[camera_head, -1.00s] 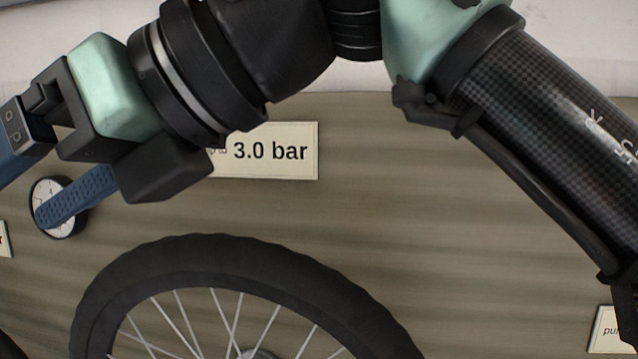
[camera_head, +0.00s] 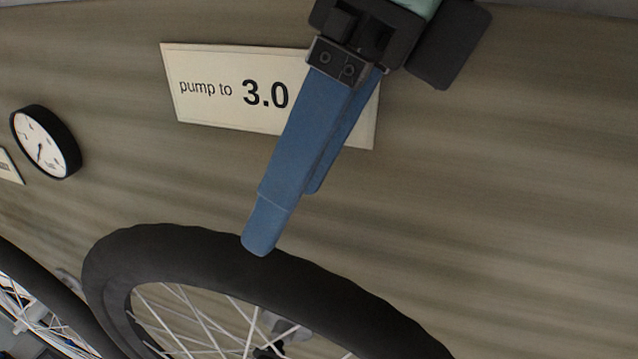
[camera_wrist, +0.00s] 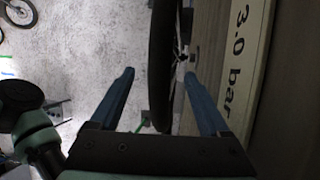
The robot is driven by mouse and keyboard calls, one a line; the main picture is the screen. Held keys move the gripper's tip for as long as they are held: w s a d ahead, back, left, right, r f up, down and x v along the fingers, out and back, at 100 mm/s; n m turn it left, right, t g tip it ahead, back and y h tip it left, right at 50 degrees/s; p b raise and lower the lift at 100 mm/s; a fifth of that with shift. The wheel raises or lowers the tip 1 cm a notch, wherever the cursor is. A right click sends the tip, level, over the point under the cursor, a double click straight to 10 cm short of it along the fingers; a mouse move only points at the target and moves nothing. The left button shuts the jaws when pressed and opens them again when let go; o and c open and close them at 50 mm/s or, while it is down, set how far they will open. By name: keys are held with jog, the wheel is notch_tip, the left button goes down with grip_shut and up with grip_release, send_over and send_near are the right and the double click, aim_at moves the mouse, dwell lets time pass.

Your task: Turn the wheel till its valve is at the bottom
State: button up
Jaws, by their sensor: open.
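The wheel's black tyre (camera_head: 345,300) shows in the lower part of the head view, with only the upper part of the wheel in frame. Its valve is not visible. My gripper (camera_head: 285,218) points down at the top of the tyre, its blue fingers apart. The near fingertip overlaps the tyre's upper edge in the head view. In the wrist view the tyre (camera_wrist: 161,62) runs edge-on between the two open fingers of my gripper (camera_wrist: 159,76), with a gap on each side. I cannot tell how deep it sits between them.
A sign (camera_head: 215,85) reading "pump to 3.0" is partly behind my fingers, on the wooden panel. A round gauge (camera_head: 45,142) is at the left. Another wheel (camera_head: 38,300) stands at the lower left. The panel right of my gripper is clear. Pale floor (camera_wrist: 85,50) shows in the wrist view.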

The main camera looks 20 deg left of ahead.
aim_at(258, 261)
jog(key=b+x, duration=0.2)
jog(key=x, duration=0.6)
jog(key=shift+w, duration=0.1)
grip_shut()
